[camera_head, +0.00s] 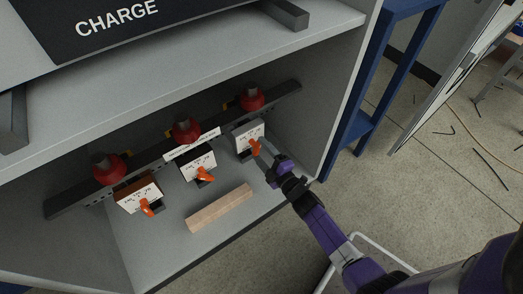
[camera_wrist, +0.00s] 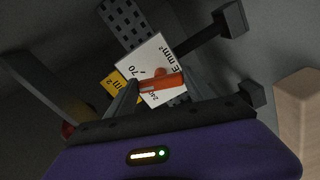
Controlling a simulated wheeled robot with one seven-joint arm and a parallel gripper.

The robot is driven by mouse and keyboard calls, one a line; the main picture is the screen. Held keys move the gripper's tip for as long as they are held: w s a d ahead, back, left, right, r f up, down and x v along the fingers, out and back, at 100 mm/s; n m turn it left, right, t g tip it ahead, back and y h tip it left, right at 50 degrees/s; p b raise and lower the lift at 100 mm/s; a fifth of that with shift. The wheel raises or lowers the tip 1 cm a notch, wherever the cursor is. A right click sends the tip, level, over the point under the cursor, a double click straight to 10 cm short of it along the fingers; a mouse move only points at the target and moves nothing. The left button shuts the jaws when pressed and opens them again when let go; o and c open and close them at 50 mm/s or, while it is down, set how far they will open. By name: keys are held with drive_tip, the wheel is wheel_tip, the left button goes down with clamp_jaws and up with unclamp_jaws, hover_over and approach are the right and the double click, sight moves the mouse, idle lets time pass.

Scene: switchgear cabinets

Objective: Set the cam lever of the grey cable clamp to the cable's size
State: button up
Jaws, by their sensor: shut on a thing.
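The grey cable clamp (camera_head: 248,132) is the rightmost of three clamps inside the cabinet. Its white label plate (camera_wrist: 152,57) shows size marks in the wrist view; "70", "240" and "mm²" are partly readable. Its orange cam lever (camera_head: 256,148) also shows in the wrist view (camera_wrist: 160,82), lying across the plate. My gripper (camera_head: 263,154) reaches in from the lower right. Its two fingers stand on either side of the lever and are shut on it. The fingers hide parts of the plate and its scale. The lever's exact setting cannot be read.
A brown clamp (camera_head: 137,198) and a black clamp (camera_head: 198,163) with orange levers stand to the left. Red round parts (camera_head: 186,129) rise behind the clamps along a dark rail (camera_head: 70,203). A wooden block (camera_head: 220,207) lies in front. The cabinet's right wall is close to my arm.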

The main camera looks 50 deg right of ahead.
drive_tip(key=shift+f+m, duration=0.1)
drive_tip(key=shift+m, duration=1.2)
drive_tip(key=o, duration=1.4)
drive_tip(key=p+v, duration=0.2)
drive_tip(key=v, duration=0.6)
drive_tip(key=shift+w, duration=0.1)
